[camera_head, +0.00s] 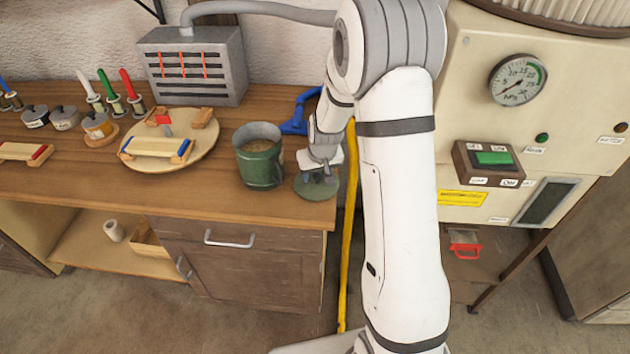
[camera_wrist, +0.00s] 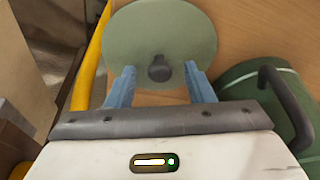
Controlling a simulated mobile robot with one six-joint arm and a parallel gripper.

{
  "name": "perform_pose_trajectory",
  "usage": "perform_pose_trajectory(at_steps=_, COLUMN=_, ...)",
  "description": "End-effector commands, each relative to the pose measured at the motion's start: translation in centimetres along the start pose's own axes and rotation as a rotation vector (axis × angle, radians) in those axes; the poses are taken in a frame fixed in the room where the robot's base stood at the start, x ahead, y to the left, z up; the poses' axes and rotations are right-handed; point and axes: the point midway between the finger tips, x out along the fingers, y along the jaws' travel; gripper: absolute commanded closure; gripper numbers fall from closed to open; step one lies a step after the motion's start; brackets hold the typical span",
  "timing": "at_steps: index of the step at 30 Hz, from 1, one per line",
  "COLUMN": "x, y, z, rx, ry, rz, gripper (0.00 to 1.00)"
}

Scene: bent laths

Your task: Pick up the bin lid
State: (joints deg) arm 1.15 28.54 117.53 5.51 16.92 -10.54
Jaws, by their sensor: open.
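The bin lid (camera_head: 316,187) is a flat round green disc lying on the wooden bench near its right end. In the wrist view the lid (camera_wrist: 188,35) shows a dark knob (camera_wrist: 159,68) at its middle. My gripper (camera_head: 318,172) is above the lid; in the wrist view its two blue fingers (camera_wrist: 158,80) are open, one on each side of the knob. I cannot tell whether they touch the lid. The green bin (camera_head: 259,163) stands open just left of the lid, with brownish contents; its dark handle (camera_wrist: 285,105) shows in the wrist view.
A yellow hose (camera_head: 349,230) hangs at the bench's right edge, close to the lid. A blue object (camera_head: 300,118) lies behind. A round board (camera_head: 140,153) with clamped pieces is left of the bin. A cream machine (camera_head: 480,110) stands right of my arm.

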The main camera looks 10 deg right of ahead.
Motion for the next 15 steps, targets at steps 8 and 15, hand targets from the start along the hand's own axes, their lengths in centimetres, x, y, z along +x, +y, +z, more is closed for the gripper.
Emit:
perform_pose_trajectory(at_steps=8, x=0.34, y=-0.04, z=0.0, rx=-0.001, ry=0.001, rz=0.0, gripper=0.52)
perform_pose_trajectory(at_steps=15, x=0.32, y=-0.06, z=0.01, rx=-0.001, ry=0.0, rz=0.0, gripper=0.71)
